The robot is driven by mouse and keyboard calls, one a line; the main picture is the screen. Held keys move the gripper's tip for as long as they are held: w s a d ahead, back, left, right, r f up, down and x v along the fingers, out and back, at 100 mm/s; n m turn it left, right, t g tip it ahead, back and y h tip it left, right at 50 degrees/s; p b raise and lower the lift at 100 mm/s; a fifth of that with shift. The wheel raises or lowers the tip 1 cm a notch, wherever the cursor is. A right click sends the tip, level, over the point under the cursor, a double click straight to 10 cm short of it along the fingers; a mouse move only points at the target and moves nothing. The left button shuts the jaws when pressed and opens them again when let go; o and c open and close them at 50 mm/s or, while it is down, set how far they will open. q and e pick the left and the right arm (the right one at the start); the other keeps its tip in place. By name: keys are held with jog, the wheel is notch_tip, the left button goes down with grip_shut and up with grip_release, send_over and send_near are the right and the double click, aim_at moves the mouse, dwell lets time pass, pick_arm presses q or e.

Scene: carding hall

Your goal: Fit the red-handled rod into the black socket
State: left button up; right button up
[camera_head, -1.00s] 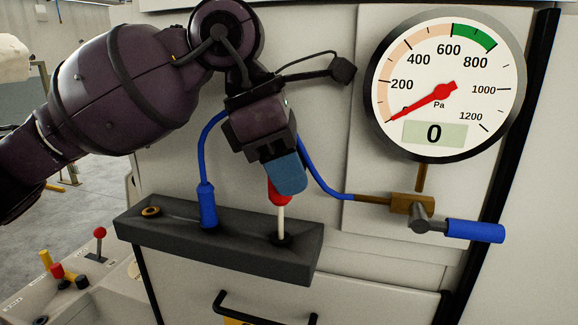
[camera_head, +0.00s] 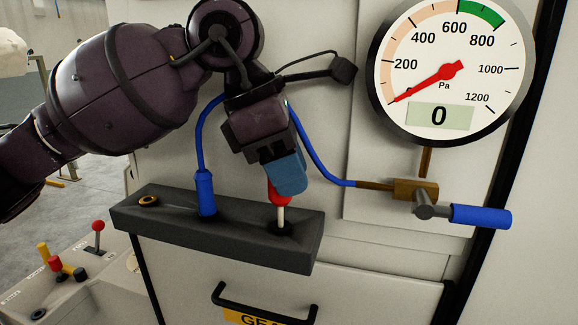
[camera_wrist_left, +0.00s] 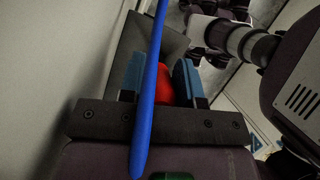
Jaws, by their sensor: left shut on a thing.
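My left gripper (camera_head: 287,178) comes down from above with its blue fingers shut on the red handle (camera_head: 278,196) of the rod. The pale rod (camera_head: 281,216) points down, near upright, and its lower end is at the black socket (camera_head: 282,230) on the right part of the dark shelf (camera_head: 160,218). A short length of rod shows above the socket; its tip is hidden. In the left wrist view the red handle (camera_wrist_left: 165,85) sits between the blue fingers. My right gripper is not seen.
A blue hose (camera_head: 200,150) runs from a blue plug (camera_head: 206,192) on the shelf, behind my gripper, to a brass valve with a blue lever (camera_head: 481,216). In the left wrist view the hose (camera_wrist_left: 150,95) crosses before the fingers. A gauge (camera_head: 440,115) reads 0.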

pick_arm(q)
jog(key=shift+f+b, duration=0.3)
jog(key=shift+f, duration=0.15)
jog(key=o, duration=1)
jog(key=shift+o, duration=0.2)
jog(key=shift+a+r, duration=0.15)
jog(key=shift+r, duration=0.2)
jog(key=v, duration=0.5)
jog(key=shift+a+r, duration=0.1)
jog(key=shift+r, duration=0.25)
jog(key=shift+a+r, duration=0.2)
jog(key=shift+r, duration=0.25)
